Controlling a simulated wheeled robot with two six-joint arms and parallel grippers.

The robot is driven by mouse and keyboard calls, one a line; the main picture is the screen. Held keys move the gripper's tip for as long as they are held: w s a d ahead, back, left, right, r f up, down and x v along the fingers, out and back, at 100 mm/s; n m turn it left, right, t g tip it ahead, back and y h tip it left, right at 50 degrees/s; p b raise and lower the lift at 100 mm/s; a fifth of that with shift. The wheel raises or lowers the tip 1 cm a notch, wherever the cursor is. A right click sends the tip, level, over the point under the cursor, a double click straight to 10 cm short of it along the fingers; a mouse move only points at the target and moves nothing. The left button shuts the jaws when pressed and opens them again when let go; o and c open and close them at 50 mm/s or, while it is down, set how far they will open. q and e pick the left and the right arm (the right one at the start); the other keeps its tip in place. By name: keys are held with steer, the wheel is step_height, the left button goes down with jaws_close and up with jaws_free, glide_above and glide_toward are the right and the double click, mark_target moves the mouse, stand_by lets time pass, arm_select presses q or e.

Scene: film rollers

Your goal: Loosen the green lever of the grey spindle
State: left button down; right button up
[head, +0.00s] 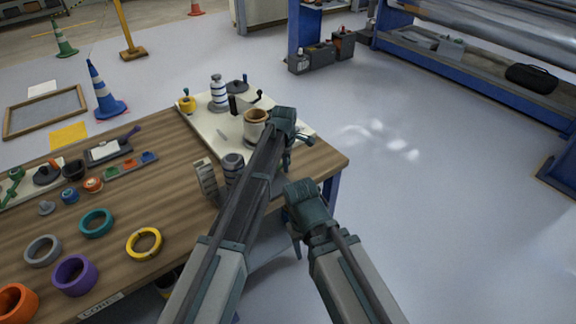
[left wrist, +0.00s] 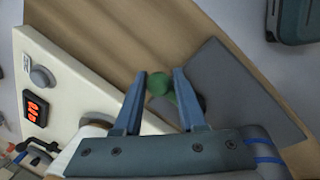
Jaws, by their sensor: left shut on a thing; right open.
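My left gripper (head: 297,140) is at the right end of the white board on the table, beside a brown-and-cream roll. In the left wrist view my left gripper (left wrist: 162,82) has its two blue fingers on either side of a round green knob (left wrist: 158,84), which I take as the green lever's end. A dark grey part, perhaps of the grey spindle, shows just behind the right finger; most of it is hidden. In the head view the knob is hidden by my gripper. My right gripper (head: 297,228) is lower, off the table's right edge, open and empty.
The white board (head: 207,127) carries a striped bottle-like roll (head: 218,91), a yellow piece and a dark crank. Coloured rings, such as the yellow ring (head: 145,243), lie left. Floor at right is clear.

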arm_select(q)
steer(key=shift+w+a+n, duration=0.2)
steer(key=shift+w+n, duration=0.4)
steer(key=shift+n, duration=0.2)
steer(key=c, duration=0.5)
jaws_free()
steer(key=shift+a, duration=0.1)
steer(key=shift+s, duration=0.1)
steer(key=s+r+p, duration=0.1)
steer(key=r+p, duration=0.8)
steer(key=s+r+p, duration=0.1)
steer(key=r+p, duration=0.3)
steer(key=shift+s+r, duration=0.25)
steer(key=shift+s, duration=0.05)
